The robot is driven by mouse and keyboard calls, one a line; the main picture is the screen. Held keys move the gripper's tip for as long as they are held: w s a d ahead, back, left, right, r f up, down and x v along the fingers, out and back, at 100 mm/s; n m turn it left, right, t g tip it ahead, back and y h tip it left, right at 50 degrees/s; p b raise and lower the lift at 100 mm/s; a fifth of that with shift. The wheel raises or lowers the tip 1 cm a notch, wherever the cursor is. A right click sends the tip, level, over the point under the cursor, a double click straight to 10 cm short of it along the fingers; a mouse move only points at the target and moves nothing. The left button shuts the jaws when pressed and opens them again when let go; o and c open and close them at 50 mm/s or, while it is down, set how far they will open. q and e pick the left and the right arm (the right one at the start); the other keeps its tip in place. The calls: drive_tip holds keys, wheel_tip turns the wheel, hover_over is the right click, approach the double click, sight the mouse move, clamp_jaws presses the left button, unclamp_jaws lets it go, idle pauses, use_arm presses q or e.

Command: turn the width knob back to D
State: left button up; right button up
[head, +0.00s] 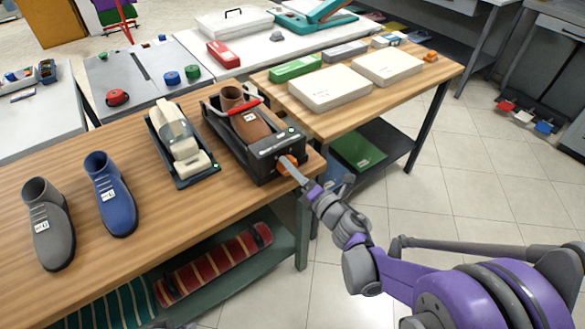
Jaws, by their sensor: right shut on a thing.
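A dark shoe-stretching machine (262,150) stands at the right end of the wooden bench, with a brown boot (249,124) in it and a red handle (240,107) above the boot. An orange width knob (286,164) sits on the machine's near right end. My right gripper (292,169) reaches in from the right and is shut on this knob. The fingers partly cover the knob, and its pointer and letter marks are too small to read. A small green light shows on the machine's top panel. My left gripper is not in view.
A second machine with a cream shoe form (179,140) stands just left. A blue boot (109,193) and a grey boot (47,222) stand farther left on the bench (150,218). Another wooden table (310,121) with boxes lies behind right. The tiled floor at right is clear.

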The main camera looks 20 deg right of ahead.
drive_tip(key=shift+n, duration=2.2)
drive_tip(key=o, duration=1.4)
drive_tip(key=shift+c, duration=0.2)
drive_tip(key=v, duration=1)
drive_tip(key=shift+s+p, duration=0.4)
drive_tip(key=shift+d+r, duration=0.1)
drive_tip(key=shift+d, duration=0.05)
